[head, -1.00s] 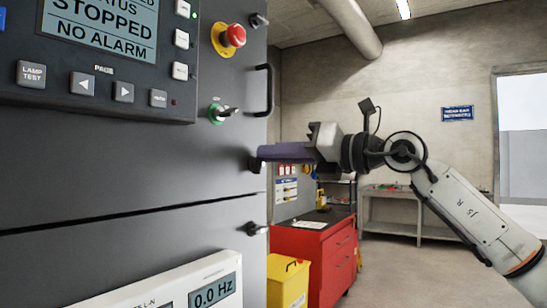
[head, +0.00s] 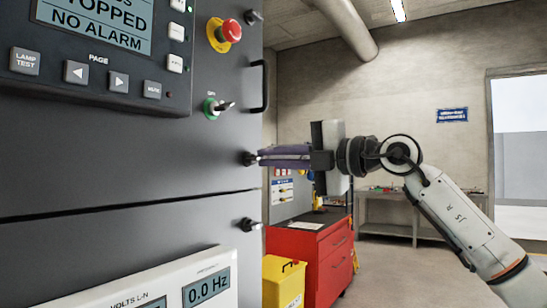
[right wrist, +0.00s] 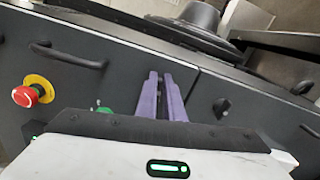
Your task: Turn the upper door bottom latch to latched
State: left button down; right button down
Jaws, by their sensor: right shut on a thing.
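The upper door bottom latch (head: 249,158) is a small dark knob at the right edge of the grey upper door (head: 120,170), just above the seam. My right gripper (head: 262,156) reaches it from the right with purple fingers, shut on the latch at their tips. In the right wrist view the two fingers (right wrist: 161,76) lie almost parallel against the panel and the latch between them is hidden. Which way the latch points cannot be told. My left gripper is not in view.
Another latch (head: 249,225) sits below the seam, on the lower door. Above are a green-ringed key switch (head: 213,108), a black door handle (head: 259,87) and a red emergency stop (head: 228,32). A red tool cabinet (head: 312,255) and yellow bin (head: 283,282) stand to the right.

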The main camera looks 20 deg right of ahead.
jog(key=shift+a+f+m, duration=0.35)
jog(key=shift+f+m, duration=0.15)
jog(key=shift+m, duration=0.4)
jog(key=c, duration=1.8)
grip_release()
jog(key=b+v, duration=0.1)
jog(key=v, duration=0.4)
jog(key=b+v, duration=0.1)
jog(key=v, duration=0.4)
jog(key=shift+s+r+b, duration=0.15)
jog(key=shift+r+b, duration=0.1)
jog(key=shift+b, duration=0.05)
